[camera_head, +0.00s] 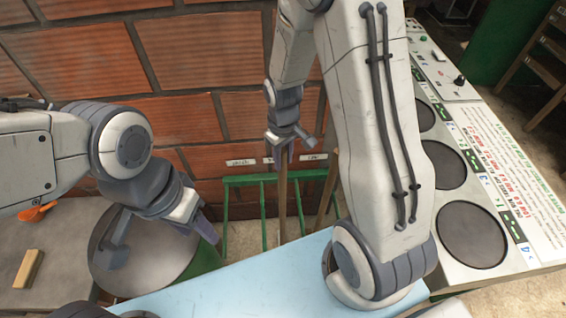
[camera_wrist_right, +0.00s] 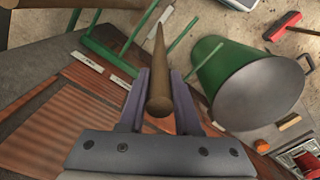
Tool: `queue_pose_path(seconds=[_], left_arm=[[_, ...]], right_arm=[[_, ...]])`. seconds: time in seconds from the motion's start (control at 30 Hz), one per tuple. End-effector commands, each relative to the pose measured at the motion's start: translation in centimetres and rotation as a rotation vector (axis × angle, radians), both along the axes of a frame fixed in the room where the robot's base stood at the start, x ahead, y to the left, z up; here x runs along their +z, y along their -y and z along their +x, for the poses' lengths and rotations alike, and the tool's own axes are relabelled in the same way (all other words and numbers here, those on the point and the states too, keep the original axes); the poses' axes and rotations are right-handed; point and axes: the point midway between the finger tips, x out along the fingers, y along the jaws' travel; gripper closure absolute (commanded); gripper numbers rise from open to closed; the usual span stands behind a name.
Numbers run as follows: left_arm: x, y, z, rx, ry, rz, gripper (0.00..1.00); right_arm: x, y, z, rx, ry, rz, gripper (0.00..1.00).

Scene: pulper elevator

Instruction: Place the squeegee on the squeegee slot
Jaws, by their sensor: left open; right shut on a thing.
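My right gripper (camera_head: 283,145) is shut on a wooden handle (camera_head: 283,205), which hangs roughly upright at the green rack (camera_head: 232,180) by the brick wall. In the right wrist view the handle (camera_wrist_right: 158,75) runs between the fingers of my right gripper (camera_wrist_right: 158,100), its rounded end close to the camera. The squeegee's head is not visible, and I cannot tell whether the handle sits in a slot or just in front of it. Small white labels (camera_head: 240,162) are above the rack, too small to read. My left gripper (camera_head: 207,228) is open and empty, above the drum.
A green drum with a grey metal top (camera_head: 150,255) stands left of the rack, also in the wrist view (camera_wrist_right: 262,92). A light blue surface (camera_head: 250,283) lies in front. A control panel (camera_head: 470,190) is at right. A red tool head (camera_wrist_right: 282,27) lies on the floor.

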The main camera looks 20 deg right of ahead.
Motion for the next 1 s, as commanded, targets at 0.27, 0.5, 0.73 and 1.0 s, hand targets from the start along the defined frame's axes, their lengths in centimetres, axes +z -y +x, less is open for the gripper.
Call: queue_pose_path(seconds=[0.27,0.5,0.73,1.0], left_arm=[[0.1,0.0,0.0,0.0,0.0,0.0,0.5],[-0.2,0.0,0.0,0.0,0.0,0.0,0.5],[-0.1,0.0,0.0,0.0,0.0,0.0,0.5],[0.2,0.0,0.0,0.0,0.0,0.0,0.5]], right_arm=[[-1.6,-0.2,0.1,0.003,0.003,0.0,1.0],[-1.9,-0.2,0.1,0.003,0.003,0.0,1.0],[-1.9,-0.2,0.1,0.003,0.001,0.0,0.38],[-1.4,-0.2,0.1,0.003,0.002,0.001,0.38]])
